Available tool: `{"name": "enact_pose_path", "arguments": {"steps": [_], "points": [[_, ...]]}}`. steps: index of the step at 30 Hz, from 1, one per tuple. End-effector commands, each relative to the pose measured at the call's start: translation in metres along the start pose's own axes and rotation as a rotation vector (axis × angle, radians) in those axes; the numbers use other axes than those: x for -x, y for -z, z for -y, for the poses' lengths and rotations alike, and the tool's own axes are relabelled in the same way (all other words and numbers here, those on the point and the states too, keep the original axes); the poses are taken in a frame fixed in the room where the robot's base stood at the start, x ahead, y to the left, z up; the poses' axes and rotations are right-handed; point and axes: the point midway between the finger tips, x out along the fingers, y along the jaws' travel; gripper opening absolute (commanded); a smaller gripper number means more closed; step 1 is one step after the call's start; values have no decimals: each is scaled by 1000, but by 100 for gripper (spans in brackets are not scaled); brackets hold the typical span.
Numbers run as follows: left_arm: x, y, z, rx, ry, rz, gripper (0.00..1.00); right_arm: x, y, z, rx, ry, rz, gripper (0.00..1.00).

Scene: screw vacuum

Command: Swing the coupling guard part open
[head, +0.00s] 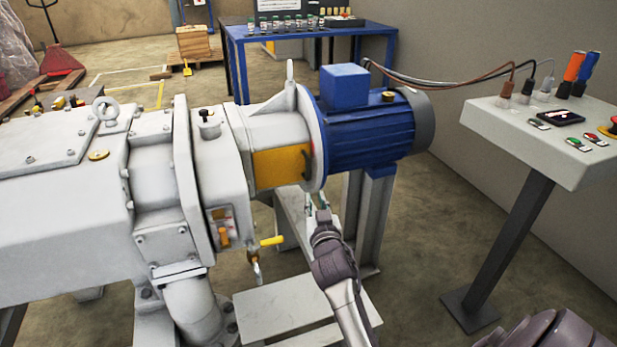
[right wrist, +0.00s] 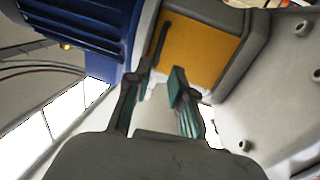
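The coupling guard (head: 280,168) is a yellow-orange panel on the grey housing between the pump body and the blue motor (head: 365,130). It looks closed. In the right wrist view the guard (right wrist: 200,52) fills the upper middle, with a dark bar-like handle (right wrist: 163,42) along its left edge. My right gripper (head: 318,198) is below the guard's motor-side end in the head view. In the wrist view the right gripper's fingers (right wrist: 161,74) stand apart, just below the handle, with nothing between them.
A yellow-handled valve (head: 271,241) sticks out left of my right gripper. A grey metal stand (head: 378,215) supports the motor on the right. A control panel (head: 545,125) stands farther right, with open floor between.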

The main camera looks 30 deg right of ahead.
Motion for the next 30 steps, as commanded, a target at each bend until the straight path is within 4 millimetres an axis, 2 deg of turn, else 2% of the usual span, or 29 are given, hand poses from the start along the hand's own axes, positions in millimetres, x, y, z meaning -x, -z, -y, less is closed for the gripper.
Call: {"name": "enact_pose_path", "arguments": {"steps": [9,15,21,29,30], "points": [[-7,-4,0,0,1,-2,40,-69,-1,0,2,0,-1,23],[-13,-5,0,0,1,-8,40,-100,-2,0,3,0,1,23],[-15,-3,-1,0,1,-19,40,-113,0,0,0,0,1,23],[-15,-2,-1,0,0,-23,40,-114,0,0,1,0,1,23],[-15,-2,-1,0,0,-23,40,-114,0,0,1,0,2,19]]}}
